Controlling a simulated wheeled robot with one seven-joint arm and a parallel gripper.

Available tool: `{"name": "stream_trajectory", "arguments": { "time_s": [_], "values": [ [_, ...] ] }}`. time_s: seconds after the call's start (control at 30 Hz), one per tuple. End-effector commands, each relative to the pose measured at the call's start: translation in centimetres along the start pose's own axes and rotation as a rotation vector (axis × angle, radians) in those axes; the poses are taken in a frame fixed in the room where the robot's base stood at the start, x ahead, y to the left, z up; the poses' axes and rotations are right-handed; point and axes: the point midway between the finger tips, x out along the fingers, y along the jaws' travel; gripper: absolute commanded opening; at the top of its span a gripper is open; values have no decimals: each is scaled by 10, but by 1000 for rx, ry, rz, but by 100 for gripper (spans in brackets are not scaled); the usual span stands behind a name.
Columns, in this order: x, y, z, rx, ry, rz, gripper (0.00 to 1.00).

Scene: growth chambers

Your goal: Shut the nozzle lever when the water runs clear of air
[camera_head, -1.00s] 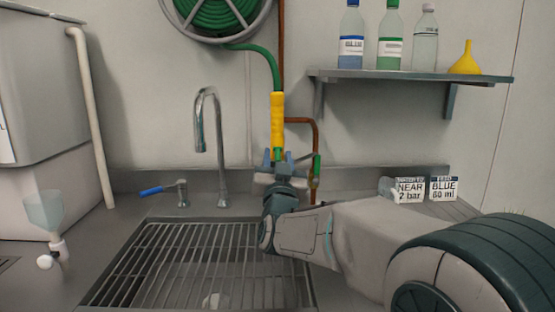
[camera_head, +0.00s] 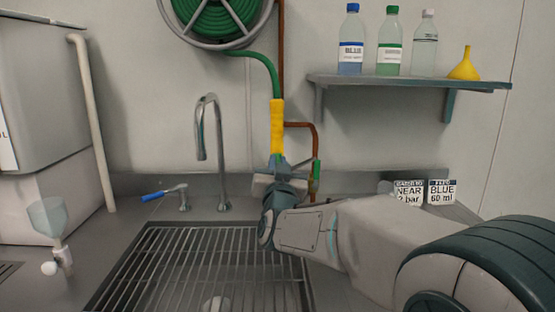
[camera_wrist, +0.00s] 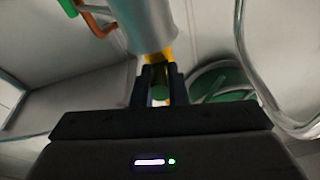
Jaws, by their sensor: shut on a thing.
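The green hose (camera_head: 262,62) comes down from the reel into an upright yellow sleeve (camera_head: 277,125), the nozzle's visible upper part. My gripper (camera_head: 275,163) is at its lower end, above the sink's back edge. In the wrist view my gripper (camera_wrist: 160,82) has its dark fingers on both sides of a narrow green part of the nozzle (camera_wrist: 160,76), with yellow beyond. A grey cylinder (camera_wrist: 145,22) is close above the fingers. I cannot make out which part is the lever or its position. No water stream shows; the outlet is hidden by my gripper.
A slatted sink grate (camera_head: 190,265) lies below. A tap (camera_head: 222,150) and its blue-handled lever (camera_head: 165,192) stand left. A copper pipe (camera_head: 316,145) with a green handle (camera_head: 316,170) is close right. A shelf (camera_head: 410,84) holds bottles and a yellow funnel; two labels (camera_head: 425,192) stand right.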

Motion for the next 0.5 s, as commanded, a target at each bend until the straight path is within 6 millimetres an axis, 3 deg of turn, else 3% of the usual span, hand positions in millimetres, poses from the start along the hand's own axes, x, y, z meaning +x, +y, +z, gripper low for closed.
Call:
{"name": "stream_trajectory", "arguments": {
  "time_s": [0.03, 0.5],
  "values": [
    [1, -2, -8, 2, -26, 5, 0],
    [3, -3, -18, 1, -269, 54, 0]
  ]
}}
